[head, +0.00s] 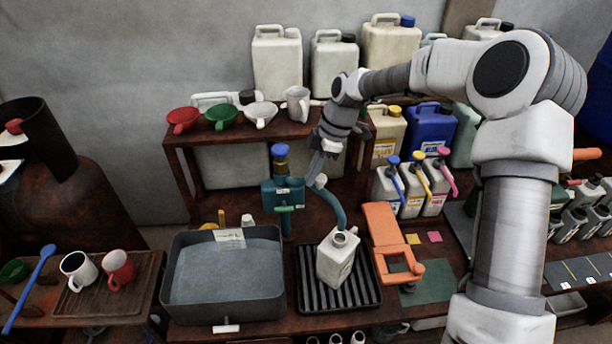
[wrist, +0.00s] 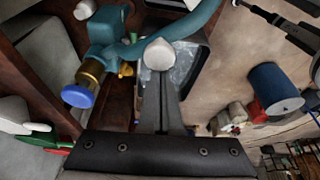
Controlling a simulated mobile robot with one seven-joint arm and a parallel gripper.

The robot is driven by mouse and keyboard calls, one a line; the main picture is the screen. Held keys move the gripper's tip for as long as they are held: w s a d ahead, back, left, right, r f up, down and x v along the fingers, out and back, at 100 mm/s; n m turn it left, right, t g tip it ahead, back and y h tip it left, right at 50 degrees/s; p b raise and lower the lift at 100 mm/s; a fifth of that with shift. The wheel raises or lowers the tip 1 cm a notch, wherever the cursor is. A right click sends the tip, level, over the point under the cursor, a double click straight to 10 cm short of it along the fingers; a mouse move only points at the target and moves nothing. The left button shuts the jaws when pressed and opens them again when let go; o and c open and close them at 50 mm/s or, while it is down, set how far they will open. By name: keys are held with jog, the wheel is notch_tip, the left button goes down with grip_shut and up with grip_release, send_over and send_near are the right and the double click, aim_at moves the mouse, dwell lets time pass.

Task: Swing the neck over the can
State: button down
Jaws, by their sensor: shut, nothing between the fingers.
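The teal dispenser (head: 283,194) stands behind the grey vat, with a blue cap (head: 280,150) on top. Its curved teal neck (head: 330,200) reaches right and down, ending close to the mouth of the white can (head: 338,258) in the head view. I cannot tell whether the tip is exactly above the opening. The can stands upright on a black ribbed tray (head: 304,292). My gripper (head: 317,172) is shut and empty at the neck, beside a white knob (head: 321,181). In the wrist view, the fingertips (wrist: 164,82) lie against or just short of the knob (wrist: 158,54); contact is unclear.
The grey vat (head: 177,300) holds liquid left of the tray. An orange hinged piece (head: 385,238) lies right of the can. Small jugs with coloured spouts (head: 412,190) stand behind it. A shelf (head: 180,143) with funnels and a white jug (head: 298,103) rises at the back.

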jog(key=shift+w+d, duration=0.25)
jog(key=shift+d, duration=0.05)
dwell(0.4)
jog(key=shift+a, duration=0.1)
notch_tip(320, 180, up, 10)
jog(key=b, duration=0.1)
jog(key=shift+s+a+f+b, duration=0.25)
jog(key=shift+s+a+b, duration=0.05)
jog(key=shift+a+b, duration=0.1)
